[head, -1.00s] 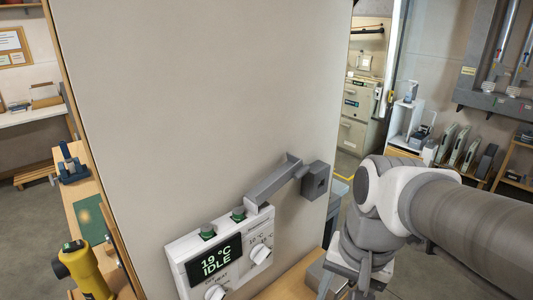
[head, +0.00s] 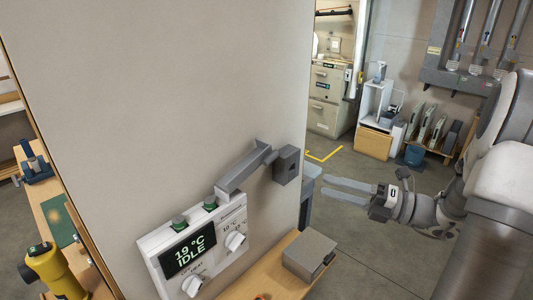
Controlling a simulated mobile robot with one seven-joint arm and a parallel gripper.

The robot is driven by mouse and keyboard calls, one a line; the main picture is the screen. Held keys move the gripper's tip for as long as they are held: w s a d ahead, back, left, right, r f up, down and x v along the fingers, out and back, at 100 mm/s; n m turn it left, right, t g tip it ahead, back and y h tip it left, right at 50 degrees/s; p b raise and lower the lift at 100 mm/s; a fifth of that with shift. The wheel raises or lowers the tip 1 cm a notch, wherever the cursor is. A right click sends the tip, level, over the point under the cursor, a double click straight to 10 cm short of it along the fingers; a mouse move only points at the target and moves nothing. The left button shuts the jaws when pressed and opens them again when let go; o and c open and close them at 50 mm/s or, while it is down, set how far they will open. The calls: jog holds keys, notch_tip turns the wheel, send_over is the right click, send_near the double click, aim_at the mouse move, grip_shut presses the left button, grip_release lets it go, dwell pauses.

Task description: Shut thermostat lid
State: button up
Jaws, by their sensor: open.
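The thermostat (head: 190,247) is a white unit low on the large beige panel. Its dark display reads 19 °C IDLE, with white knobs beside and below it and two green-based buttons on top. A grey angled bar (head: 243,172) runs from the unit's top right to a grey block (head: 287,165) on the panel. I cannot tell whether this bar is the lid; no other lid is distinct. My gripper (head: 324,186) is right of the panel's edge, its two grey fingers pointing left, apart and empty. It does not appear to touch the thermostat.
A grey box (head: 309,254) sits on a wooden shelf (head: 262,272) below the thermostat. A yellow tool (head: 55,272) stands on the bench at left. The panel's right edge (head: 307,130) lies near my fingertips. Open floor (head: 385,250) extends below my gripper.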

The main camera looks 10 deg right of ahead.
aim_at(271, 154)
jog(key=shift+m+t, duration=0.7)
jog(key=x, duration=0.5)
jog(key=w+p+x, duration=0.1)
jog(key=x, duration=0.4)
jog(key=d+x, duration=0.1)
jog(key=x, duration=0.5)
jog(key=shift+w+a, duration=0.1)
jog(key=shift+w, duration=0.1)
grip_shut()
